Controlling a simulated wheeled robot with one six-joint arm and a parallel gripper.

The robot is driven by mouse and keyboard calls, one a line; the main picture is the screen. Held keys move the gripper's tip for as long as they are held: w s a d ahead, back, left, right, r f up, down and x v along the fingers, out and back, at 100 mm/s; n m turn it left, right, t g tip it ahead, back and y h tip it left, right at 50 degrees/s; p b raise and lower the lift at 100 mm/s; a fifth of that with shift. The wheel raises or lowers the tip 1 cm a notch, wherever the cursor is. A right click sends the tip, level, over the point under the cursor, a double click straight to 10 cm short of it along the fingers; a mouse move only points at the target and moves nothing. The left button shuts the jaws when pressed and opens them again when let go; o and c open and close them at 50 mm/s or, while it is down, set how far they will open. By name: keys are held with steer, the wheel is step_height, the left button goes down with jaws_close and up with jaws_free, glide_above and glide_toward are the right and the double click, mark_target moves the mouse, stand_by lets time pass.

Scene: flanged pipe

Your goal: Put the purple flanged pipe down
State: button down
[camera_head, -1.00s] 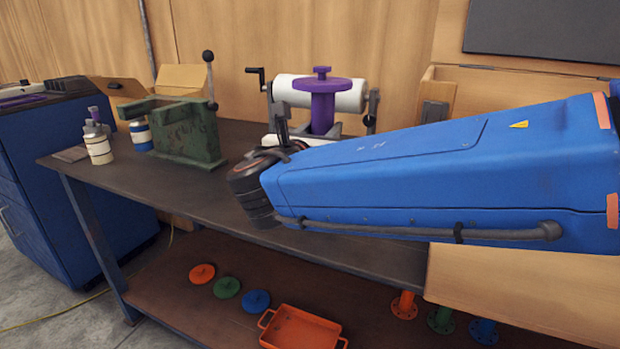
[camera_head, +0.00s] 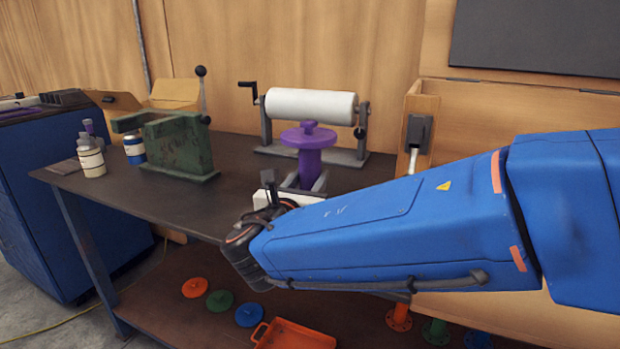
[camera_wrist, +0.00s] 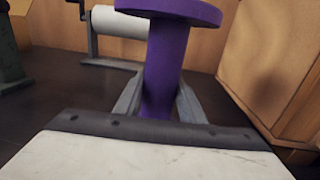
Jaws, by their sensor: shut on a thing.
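The purple flanged pipe (camera_head: 309,156) stands upright between the fingers of my gripper (camera_head: 306,182) in the head view. A purple disc with a small knob sits on its top. In the wrist view the pipe (camera_wrist: 165,65) rises between the two grey fingers (camera_wrist: 158,100), which are shut on its shaft. Its lower end is hidden behind the gripper body, so I cannot tell whether it touches the bench top (camera_head: 205,200).
A paper roll on a stand (camera_head: 310,104) is behind the pipe. A green vise-like machine (camera_head: 180,145) and cans (camera_head: 91,160) stand left. A wooden cabinet (camera_head: 500,150) is at right. Discs (camera_head: 220,300) and an orange tray (camera_head: 292,336) lie on the lower shelf.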

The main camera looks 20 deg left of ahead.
steer(key=c, duration=1.2)
jaws_free()
steer(key=shift+f, duration=0.15)
steer(key=shift+o, duration=0.2)
steer(key=shift+s, duration=0.25)
steer(key=s, duration=1.1)
steer(key=shift+s+d, duration=0.25)
steer(key=shift+s, duration=0.05)
